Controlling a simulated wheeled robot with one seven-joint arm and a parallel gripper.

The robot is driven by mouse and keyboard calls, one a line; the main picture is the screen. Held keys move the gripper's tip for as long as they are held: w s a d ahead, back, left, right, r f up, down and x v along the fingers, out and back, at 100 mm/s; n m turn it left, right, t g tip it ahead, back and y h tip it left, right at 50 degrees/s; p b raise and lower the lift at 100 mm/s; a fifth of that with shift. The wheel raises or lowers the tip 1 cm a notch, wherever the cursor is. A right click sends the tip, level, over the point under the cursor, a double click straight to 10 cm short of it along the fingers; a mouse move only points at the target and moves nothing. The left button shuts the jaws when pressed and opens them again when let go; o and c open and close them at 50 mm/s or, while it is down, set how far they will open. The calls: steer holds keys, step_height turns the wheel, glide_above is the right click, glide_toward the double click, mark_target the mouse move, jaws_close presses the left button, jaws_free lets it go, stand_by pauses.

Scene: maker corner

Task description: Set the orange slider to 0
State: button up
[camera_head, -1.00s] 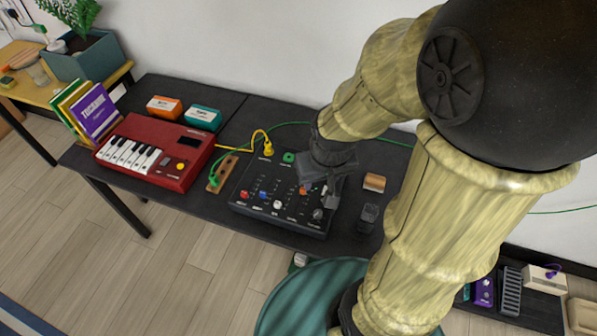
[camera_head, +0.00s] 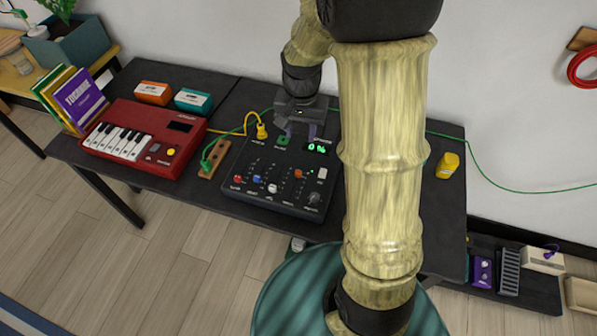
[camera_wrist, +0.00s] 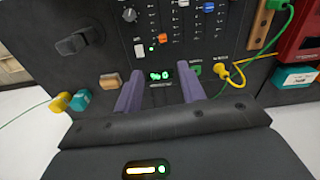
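The orange slider (camera_head: 298,174) is on the black control panel (camera_head: 262,207). Its cap sits farther back than the red (camera_head: 238,179), blue (camera_head: 256,179) and white (camera_head: 272,188) caps. In the wrist view, upside down, the orange slider (camera_wrist: 163,38) lies just beyond the green-lit display (camera_wrist: 159,75), whose reading I cannot make out surely. My gripper (camera_head: 300,131) is over the panel's back edge, by the display. In the wrist view its two purple fingers (camera_wrist: 160,90) are apart with nothing between them. It does not touch the orange slider.
A red keyboard (camera_head: 146,143) stands left of the panel. A yellow plug (camera_head: 261,130) and cables run along the panel's back. A wooden block (camera_wrist: 110,80), a dark lever (camera_wrist: 80,42) and a yellow object (camera_head: 447,165) are on the other side.

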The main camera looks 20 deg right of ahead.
mark_target(298, 171)
steer(key=shift+w+f+m, duration=0.5)
steer(key=shift+w, duration=0.35)
steer(key=shift+f, duration=0.1)
step_height(298, 171, down, 17)
steer(key=shift+f, duration=0.15)
jaws_close()
